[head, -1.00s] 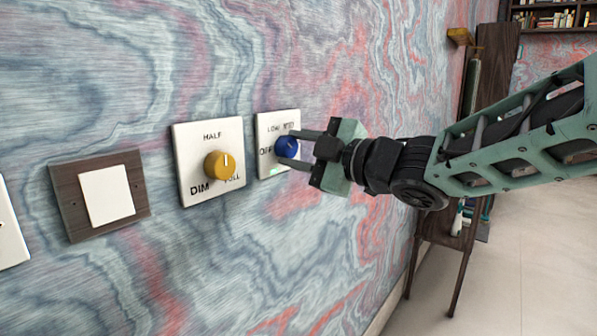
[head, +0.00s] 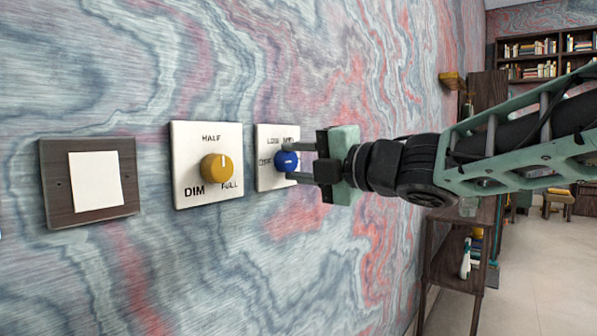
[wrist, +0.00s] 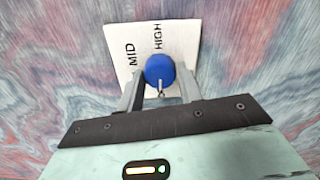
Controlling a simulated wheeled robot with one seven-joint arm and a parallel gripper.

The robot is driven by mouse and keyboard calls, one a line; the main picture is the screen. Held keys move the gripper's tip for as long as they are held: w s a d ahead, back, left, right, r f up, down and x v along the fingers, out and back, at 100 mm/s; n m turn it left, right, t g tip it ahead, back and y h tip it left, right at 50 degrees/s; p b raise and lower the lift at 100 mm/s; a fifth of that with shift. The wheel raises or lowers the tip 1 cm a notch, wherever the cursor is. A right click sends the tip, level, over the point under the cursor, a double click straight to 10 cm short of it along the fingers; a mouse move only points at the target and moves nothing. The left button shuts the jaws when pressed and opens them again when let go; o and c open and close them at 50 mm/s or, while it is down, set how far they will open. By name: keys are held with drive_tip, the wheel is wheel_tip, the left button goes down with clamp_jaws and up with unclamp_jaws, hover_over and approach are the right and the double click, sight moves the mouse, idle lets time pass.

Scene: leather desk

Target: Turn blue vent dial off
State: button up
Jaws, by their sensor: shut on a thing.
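The blue vent dial (head: 283,161) sits on a white plate (head: 264,180) on the wall, with LOW, MID and OFF lettering around it. The white line on the dial looks about level in the head view. In the wrist view the dial (wrist: 158,67) shows its white mark at the lower side, with MID and HIGH visible on the plate (wrist: 183,38). My gripper (head: 291,162) reaches in from the right, one finger above and one below the dial. It is shut on the dial, which also shows between the fingers in the wrist view. The plate's right part is hidden.
A yellow dial (head: 217,168) on a white plate marked DIM, HALF and FULL is just left. A brown-framed white switch (head: 96,180) is further left. A dark shelf stand (head: 455,255) is on the right beyond my arm. The wall below the plates is clear.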

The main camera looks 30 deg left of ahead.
idle(0.3)
drive_tip(key=o, duration=1)
drive_tip(key=d, duration=0.5)
drive_tip(key=s+d+b, duration=0.1)
drive_tip(key=d, duration=1.1)
drive_tip(key=shift+s+d, duration=0.2)
drive_tip(key=shift+s, duration=0.1)
